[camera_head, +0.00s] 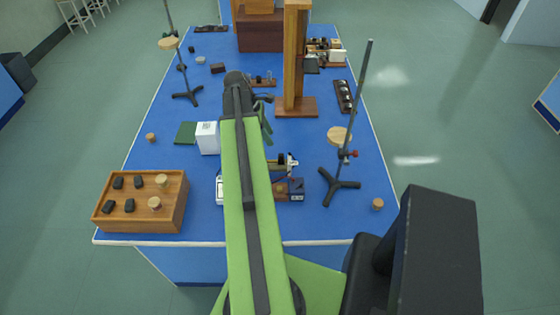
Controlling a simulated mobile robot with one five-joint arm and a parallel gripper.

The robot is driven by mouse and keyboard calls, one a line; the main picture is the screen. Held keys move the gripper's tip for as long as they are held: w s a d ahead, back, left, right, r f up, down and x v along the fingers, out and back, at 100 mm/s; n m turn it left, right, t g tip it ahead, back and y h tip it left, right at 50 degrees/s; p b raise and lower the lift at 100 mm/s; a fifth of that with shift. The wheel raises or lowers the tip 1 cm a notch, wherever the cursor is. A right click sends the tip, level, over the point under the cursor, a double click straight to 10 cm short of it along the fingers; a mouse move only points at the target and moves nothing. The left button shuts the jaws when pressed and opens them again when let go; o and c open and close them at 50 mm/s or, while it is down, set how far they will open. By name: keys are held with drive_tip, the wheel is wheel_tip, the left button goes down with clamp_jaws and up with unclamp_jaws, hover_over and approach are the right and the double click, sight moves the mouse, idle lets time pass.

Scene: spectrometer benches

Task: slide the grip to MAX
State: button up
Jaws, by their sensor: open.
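I cannot make out a grip or a MAX mark; any labels are too small to read. A small bench device with a dark wheel and brass parts (283,162) stands on the blue bench (160,120), just right of my arm and partly hidden by it. A wooden block with a dark blue face (290,189) sits in front of it. My arm reaches up the middle of the picture and bends down at its far end. My gripper (267,135) is mostly hidden behind the arm, open, above the bench behind the device. I see nothing in it, and contact cannot be judged.
A wooden tray (180,215) with black blocks and corks stands front left. A white box (207,138) is left of my arm. Tripod stands (340,187) (187,96) and a tall wooden post (295,60) rise from the bench.

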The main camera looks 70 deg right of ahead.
sight(280, 155)
drive_tip(key=b+x, duration=0.9)
drive_tip(key=x, duration=0.2)
drive_tip(key=shift+f, duration=0.2)
clamp_jaws()
drive_tip(key=shift+a, duration=0.1)
idle(0.8)
